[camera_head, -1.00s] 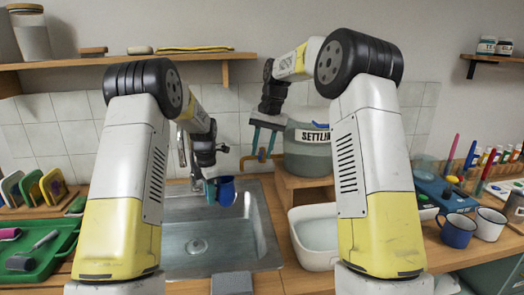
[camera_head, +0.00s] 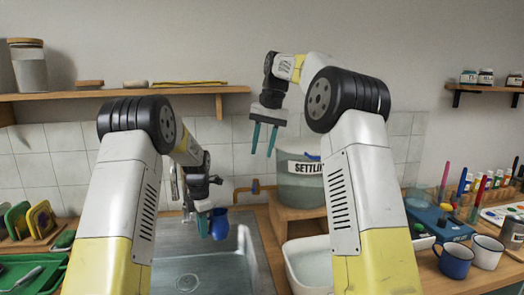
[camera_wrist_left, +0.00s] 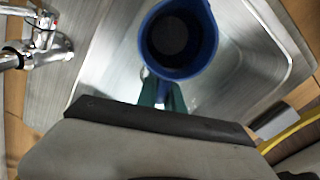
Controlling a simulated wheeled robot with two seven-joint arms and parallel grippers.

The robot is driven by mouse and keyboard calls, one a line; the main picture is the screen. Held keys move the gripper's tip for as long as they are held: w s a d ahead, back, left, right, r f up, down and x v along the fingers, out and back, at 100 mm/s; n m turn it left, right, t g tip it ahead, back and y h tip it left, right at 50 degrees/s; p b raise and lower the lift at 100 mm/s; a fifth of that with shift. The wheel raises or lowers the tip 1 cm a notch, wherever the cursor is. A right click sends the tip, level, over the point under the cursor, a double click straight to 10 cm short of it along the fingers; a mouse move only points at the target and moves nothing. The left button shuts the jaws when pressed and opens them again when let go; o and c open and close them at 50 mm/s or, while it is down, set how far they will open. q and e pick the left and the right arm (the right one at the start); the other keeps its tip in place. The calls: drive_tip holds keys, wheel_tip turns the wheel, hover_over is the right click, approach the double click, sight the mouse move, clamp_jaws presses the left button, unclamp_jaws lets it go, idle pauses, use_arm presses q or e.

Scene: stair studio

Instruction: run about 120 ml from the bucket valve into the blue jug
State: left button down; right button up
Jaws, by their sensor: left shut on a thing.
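The blue jug (camera_head: 219,224) is held upright over the sink, to the left of and below the bucket valve (camera_head: 257,188). My left gripper (camera_head: 204,225) is shut on it. In the left wrist view the jug (camera_wrist_left: 205,40) is seen from above with its handle towards the fingers (camera_wrist_left: 162,96); its inside is dark, and I cannot tell how much water it holds. The bucket (camera_head: 300,185), with a "SETTLING" label, stands on a wooden stand. My right gripper (camera_head: 263,140) is open and empty, above the valve. No stream shows at the valve.
The metal sink (camera_head: 205,270) lies below the jug, with a chrome tap (camera_wrist_left: 45,45) beside it. A white basin (camera_head: 306,262) stands before the bucket. Enamel mugs (camera_head: 454,262) and paints are at the right. A shelf (camera_head: 120,95) runs along the wall.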

sight(255, 185)
drive_tip(key=c, duration=0.7)
drive_tip(key=shift+a+f+n, duration=0.1)
drive_tip(key=shift+a+n, duration=0.05)
drive_tip(key=shift+n, duration=0.55)
clamp_jaws()
drive_tip(key=a+f+n+y, duration=0.1)
drive_tip(key=a+f+n, duration=0.2)
drive_tip(key=f+n, duration=0.8)
drive_tip(key=shift+w+a+n+y, duration=0.3)
drive_tip(key=shift+w+n+y, duration=0.1)
drive_tip(key=shift+n, duration=2.4)
